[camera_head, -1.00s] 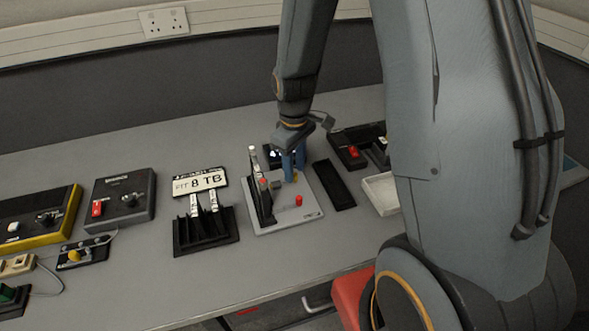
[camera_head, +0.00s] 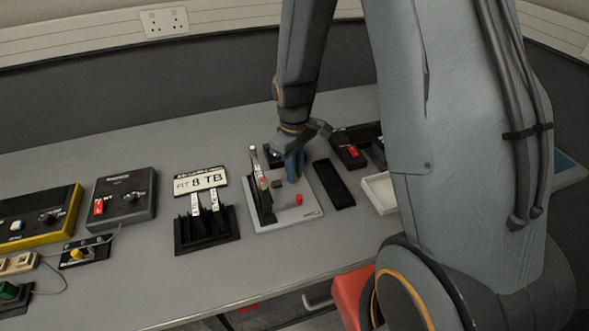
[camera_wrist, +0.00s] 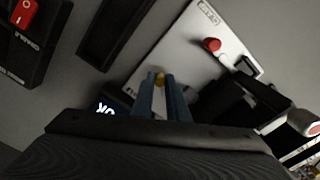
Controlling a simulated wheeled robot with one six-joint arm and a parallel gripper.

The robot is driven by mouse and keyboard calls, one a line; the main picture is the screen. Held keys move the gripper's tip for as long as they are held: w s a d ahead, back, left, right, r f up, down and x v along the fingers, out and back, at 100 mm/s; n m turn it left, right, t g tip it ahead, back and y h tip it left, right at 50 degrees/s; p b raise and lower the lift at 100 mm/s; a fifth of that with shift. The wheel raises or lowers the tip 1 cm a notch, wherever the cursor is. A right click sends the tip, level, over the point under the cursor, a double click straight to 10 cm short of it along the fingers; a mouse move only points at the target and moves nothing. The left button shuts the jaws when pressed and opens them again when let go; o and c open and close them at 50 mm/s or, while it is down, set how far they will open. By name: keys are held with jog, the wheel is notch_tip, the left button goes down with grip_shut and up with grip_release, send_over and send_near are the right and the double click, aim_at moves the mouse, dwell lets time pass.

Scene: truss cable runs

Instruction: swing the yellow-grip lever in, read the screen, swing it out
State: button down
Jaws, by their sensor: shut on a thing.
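The lever's yellow grip (camera_wrist: 159,78) shows between the tips of my gripper's blue fingers in the wrist view (camera_wrist: 165,92). My gripper (camera_head: 294,178) is shut on it, over the light grey plate (camera_head: 302,219). In the head view the fingers hide the grip. A small dark screen (camera_head: 267,157) stands at the plate's back edge, partly behind my gripper. In the wrist view the screen (camera_wrist: 104,109) shows white letters, upside down, that look like "OK". Its lower part is hidden by my gripper body.
A red knob (camera_head: 299,200) stands on the plate's front right. A black upright unit with levers (camera_head: 262,197) is close on the left. A black tray (camera_head: 334,184) and a red-switch box (camera_head: 349,151) lie to the right. A black two-lever stand (camera_head: 207,232) is further left.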

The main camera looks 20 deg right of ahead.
jog(key=shift+s+m, duration=0.15)
jog(key=shift+m, duration=0.45)
jog(key=shift+a, duration=0.1)
jog(key=c, duration=1.7)
grip_release()
jog(key=shift+r, duration=0.1)
jog(key=shift+r+b, duration=0.65)
jog(key=shift+r, duration=3.2)
jog(key=s+r+m, duration=0.1)
jog(key=s, duration=0.3)
jog(key=s+r+m, duration=0.2)
jog(key=s, duration=0.2)
jog(key=s+d+r+m+t, duration=0.1)
jog(key=s+m, duration=0.1)
jog(key=s, duration=0.2)
jog(key=shift+r, duration=0.15)
